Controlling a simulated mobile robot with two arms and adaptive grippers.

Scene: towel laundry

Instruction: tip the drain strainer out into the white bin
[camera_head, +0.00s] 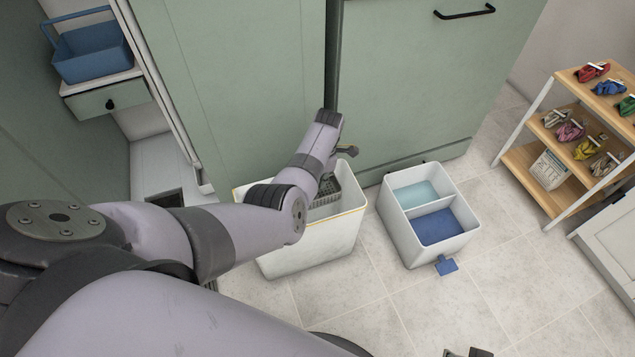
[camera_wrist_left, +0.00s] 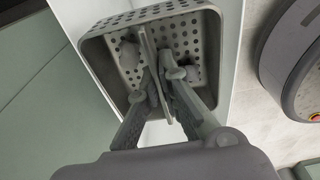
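The drain strainer (camera_wrist_left: 100,48) is a grey perforated basket with a central grip plate, seen from its open side in the left wrist view. Grey lumps (camera_wrist_left: 128,55) lie inside it. My left gripper (camera_wrist_left: 160,85) is shut on the central plate. In the head view the strainer (camera_head: 328,193) is partly hidden by my left arm and is at the mouth of the white bin (camera_head: 315,245), which has a yellowish rim line. The bin's inside is mostly hidden. Dark tips at the bottom edge, probably my right gripper (camera_head: 467,353), are mostly cut off.
A white two-part container (camera_head: 408,240) with light blue and blue compartments stands right of the bin, a blue tag at its front. A shelf rack (camera_head: 545,165) with colourful bundles is at the right. Green cabinets (camera_head: 235,75) stand behind the bin. A blue basket (camera_head: 95,62) is upper left.

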